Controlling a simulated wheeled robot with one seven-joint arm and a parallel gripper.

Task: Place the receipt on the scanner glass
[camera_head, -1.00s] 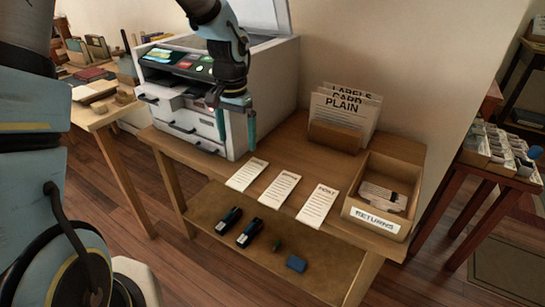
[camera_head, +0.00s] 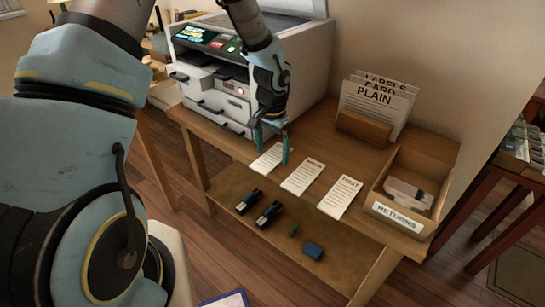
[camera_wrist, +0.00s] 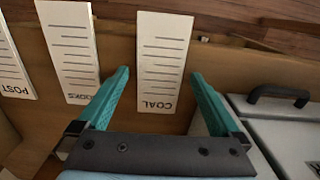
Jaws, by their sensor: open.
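Three white paper slips lie in a row on the wooden table: a left one (camera_head: 266,163), a middle one (camera_head: 302,178) and a right one marked POST (camera_head: 340,198). In the wrist view they read COAL (camera_wrist: 162,60), BOOKS (camera_wrist: 70,45) and POST (camera_wrist: 12,65). The left slip is the COAL one. My gripper (camera_head: 272,152) is open and empty above the left slip. Its teal fingers (camera_wrist: 160,76) flank the COAL slip in the wrist view. The scanner (camera_head: 315,65) stands behind, lid raised; its glass (camera_head: 284,26) shows partly, behind my arm.
A card holder (camera_head: 365,125) is behind the slips. The lower shelf (camera_head: 335,265) carries two dark stamp-like items, a green item and a blue block.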

